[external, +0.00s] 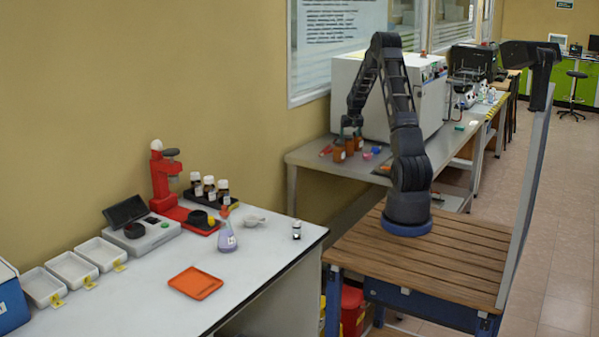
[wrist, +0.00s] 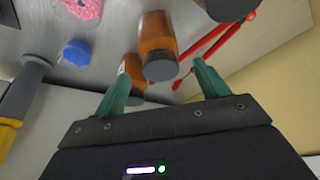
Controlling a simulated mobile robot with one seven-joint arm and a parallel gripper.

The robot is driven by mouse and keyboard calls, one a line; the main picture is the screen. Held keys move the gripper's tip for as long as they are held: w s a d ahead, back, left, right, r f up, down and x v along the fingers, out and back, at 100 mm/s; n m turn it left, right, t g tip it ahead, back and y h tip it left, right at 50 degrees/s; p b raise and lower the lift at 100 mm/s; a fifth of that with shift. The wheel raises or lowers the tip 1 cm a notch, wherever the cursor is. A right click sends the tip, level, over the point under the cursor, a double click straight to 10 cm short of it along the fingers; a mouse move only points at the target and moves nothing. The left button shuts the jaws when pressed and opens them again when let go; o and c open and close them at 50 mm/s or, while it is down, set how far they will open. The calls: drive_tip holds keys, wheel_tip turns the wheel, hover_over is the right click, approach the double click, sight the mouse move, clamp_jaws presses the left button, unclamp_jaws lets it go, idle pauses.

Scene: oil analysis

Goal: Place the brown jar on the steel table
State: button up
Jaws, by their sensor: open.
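Several brown jars stand on the grey metal-looking table (external: 308,153) under my arm; one brown jar (external: 339,154) shows at the front in the external view. In the wrist view, one brown jar (wrist: 157,38) with a dark grey cap lies between and beyond my fingertips, and a second brown jar (wrist: 132,68) is partly hidden near the left finger. Another dark cap (wrist: 226,6) is cut off at the top edge. My gripper (wrist: 161,68) is open, its green fingers apart and holding nothing. It hangs just above the jars in the external view (external: 352,124).
Red-handled pliers (wrist: 222,42), a blue lump (wrist: 77,52), a pink lump (wrist: 84,9) and a yellow-handled tool (wrist: 10,135) lie around the jars. A large white oven (external: 425,95) stands behind. A white bench (external: 235,270) with an orange tray (external: 195,283) is at left.

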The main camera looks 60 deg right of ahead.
drive_tip(key=v, duration=0.8)
drive_tip(key=s+a+r+n, duration=0.1)
drive_tip(key=a+r, duration=0.5)
drive_tip(key=a, duration=0.5)
drive_tip(key=s+a+r+n+t+y, duration=0.1)
drive_tip(key=a+r+n, duration=0.1)
drive_tip(key=a+r, duration=0.65)
drive_tip(key=s+a+r+n, duration=0.1)
drive_tip(key=a+r, duration=0.3)
drive_tip(key=a, duration=0.9)
drive_tip(key=s+a+r+n+y, duration=0.1)
drive_tip(key=s+a+r, duration=0.1)
drive_tip(key=s+a, duration=0.5)
drive_tip(key=s+a+r+n, duration=0.1)
drive_tip(key=s+a+n, duration=0.1)
drive_tip(key=s+a, duration=0.5)
drive_tip(key=s+a+f+n+y, duration=0.1)
drive_tip(key=s+a+f+n, duration=0.1)
drive_tip(key=s+a, duration=0.8)
drive_tip(key=shift+s+a, duration=0.4)
drive_tip(key=shift+s, duration=0.45)
